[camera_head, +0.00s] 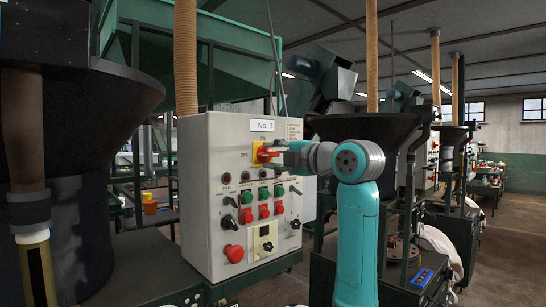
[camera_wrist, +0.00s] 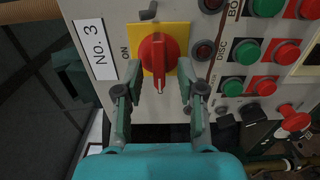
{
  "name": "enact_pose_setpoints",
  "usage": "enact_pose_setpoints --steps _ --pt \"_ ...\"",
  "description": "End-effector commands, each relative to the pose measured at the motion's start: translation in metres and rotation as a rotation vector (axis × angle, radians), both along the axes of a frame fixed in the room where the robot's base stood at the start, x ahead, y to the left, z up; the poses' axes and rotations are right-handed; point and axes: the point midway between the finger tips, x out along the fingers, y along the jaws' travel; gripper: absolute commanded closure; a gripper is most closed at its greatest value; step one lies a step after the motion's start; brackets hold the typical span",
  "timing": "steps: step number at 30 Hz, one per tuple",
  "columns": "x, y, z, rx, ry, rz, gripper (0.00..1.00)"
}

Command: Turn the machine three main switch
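The machine three main switch is a red rotary knob on a yellow plate (camera_head: 259,152), high on the grey control box labelled No. 3 (camera_head: 205,215). In the head view ON is printed above it and OFF to its left. The wrist view shows the red knob (camera_wrist: 158,58) with its raised handle running up and down in that picture, across from the ON mark. My gripper (camera_head: 279,148) is at the switch, in front of the box. In the wrist view my gripper (camera_wrist: 155,84) is open, one finger on each side of the knob's near end, with gaps visible.
Below the switch are green and red push buttons (camera_head: 264,211), black selector knobs and a red mushroom button (camera_head: 233,253). A dark hopper (camera_head: 365,127) stands behind my arm. Open floor (camera_head: 505,250) shows at the right.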

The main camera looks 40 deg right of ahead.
Motion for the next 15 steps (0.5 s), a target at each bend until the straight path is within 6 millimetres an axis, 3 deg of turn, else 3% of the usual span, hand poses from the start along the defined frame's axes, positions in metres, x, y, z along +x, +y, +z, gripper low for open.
enact_pose_setpoints --steps 5,15 --pt "-0.019 -0.001 0.001 -0.001 -0.002 -0.002 0.61" --pt "-0.085 -0.004 0.000 -0.002 -0.001 -0.003 0.61"
